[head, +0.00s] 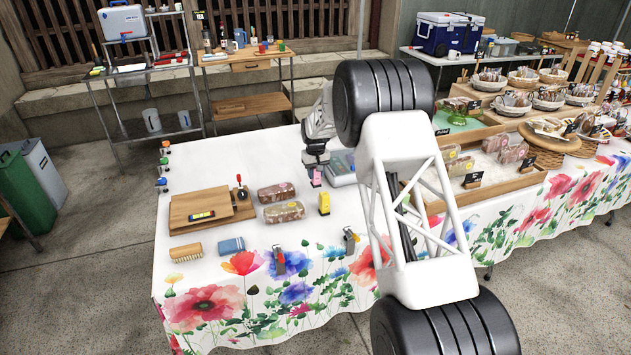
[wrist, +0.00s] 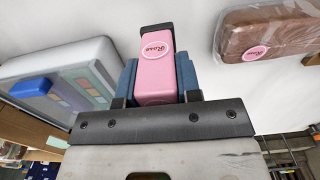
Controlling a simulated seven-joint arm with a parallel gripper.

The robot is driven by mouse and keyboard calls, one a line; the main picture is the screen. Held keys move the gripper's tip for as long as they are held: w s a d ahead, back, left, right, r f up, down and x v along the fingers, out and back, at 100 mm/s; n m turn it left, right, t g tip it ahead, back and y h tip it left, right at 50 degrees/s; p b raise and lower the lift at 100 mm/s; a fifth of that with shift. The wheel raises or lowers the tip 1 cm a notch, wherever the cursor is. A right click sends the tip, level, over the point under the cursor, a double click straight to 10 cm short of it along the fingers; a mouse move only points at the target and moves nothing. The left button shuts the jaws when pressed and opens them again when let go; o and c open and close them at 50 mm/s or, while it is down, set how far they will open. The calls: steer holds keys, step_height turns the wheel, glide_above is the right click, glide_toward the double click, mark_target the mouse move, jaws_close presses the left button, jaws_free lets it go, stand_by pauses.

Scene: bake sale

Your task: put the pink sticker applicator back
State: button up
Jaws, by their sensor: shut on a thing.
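The pink sticker applicator (wrist: 156,78) is a pink block with a dark end and a round pink label, seen close up in the wrist view. It also shows in the head view (head: 316,178). My gripper (wrist: 158,82) is shut on it, with a blue pad at each side; in the head view my gripper (head: 316,164) is over the white tabletop. I cannot tell whether the applicator touches the cloth. A similar yellow applicator (head: 324,204) stands on the table just in front of it.
Two wrapped loaves (head: 284,212) lie to the left; one in the wrist view (wrist: 268,32) bears a round pink sticker. A grey box (head: 342,168) is close on the right.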

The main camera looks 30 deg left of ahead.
mark_target(315, 180)
steer(key=shift+f, duration=1.9)
steer(key=shift+f, duration=0.1)
steer(key=o, duration=0.9)
steer(key=shift+r, duration=6.1)
